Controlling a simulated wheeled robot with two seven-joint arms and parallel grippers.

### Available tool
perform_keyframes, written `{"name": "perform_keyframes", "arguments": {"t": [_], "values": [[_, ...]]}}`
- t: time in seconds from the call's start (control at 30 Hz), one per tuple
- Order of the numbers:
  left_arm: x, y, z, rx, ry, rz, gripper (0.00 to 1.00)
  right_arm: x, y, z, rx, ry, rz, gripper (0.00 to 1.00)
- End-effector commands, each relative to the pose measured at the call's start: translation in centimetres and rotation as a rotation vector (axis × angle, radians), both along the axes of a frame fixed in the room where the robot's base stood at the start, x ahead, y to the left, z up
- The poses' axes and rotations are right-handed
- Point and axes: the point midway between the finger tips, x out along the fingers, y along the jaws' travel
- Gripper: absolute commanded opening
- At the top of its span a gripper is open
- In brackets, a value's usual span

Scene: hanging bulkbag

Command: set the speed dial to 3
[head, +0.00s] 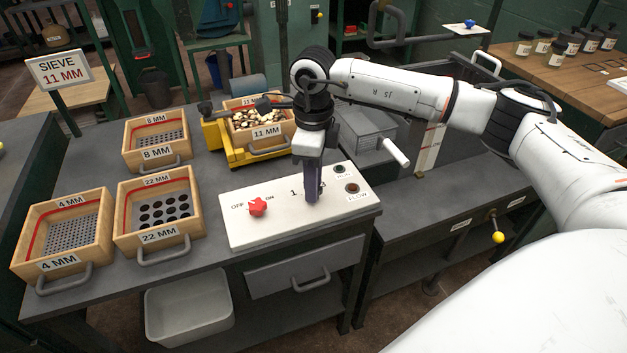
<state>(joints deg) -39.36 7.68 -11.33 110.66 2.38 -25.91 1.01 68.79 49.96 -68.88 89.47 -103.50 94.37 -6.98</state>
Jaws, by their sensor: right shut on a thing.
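The white control panel (280,227) lies on the grey bench in the middle of the head view. My right gripper (312,196) points straight down at the panel's right half, its fingers shut on the speed dial. The dial itself is hidden behind the fingers, so its pointer cannot be read. A "1" shows left of the fingers, and other scale marks are partly covered. A red knob (258,207) sits on the panel's left between the words OFF and ON. My left gripper is not in view.
Two small round fittings (352,188) sit at the panel's right end. Wooden sieve trays stand to the left, such as the 22 MM tray (187,235). Behind the gripper, an 11 MM tray (267,133) with pieces in it sits in a yellow frame (222,145).

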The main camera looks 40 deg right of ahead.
Motion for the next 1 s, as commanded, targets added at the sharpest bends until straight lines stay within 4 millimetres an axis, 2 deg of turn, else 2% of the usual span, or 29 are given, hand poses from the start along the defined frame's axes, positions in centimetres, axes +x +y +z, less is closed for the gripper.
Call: {"name": "perform_keyframes", "arguments": {"t": [0.43,1.0], "values": [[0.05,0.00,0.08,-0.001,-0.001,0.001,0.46,0.11,0.00,0.14,0.000,-0.003,-0.261,0.06],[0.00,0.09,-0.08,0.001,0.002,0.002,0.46,0.13,-0.01,0.17,0.001,-0.004,-0.315,0.06]]}}
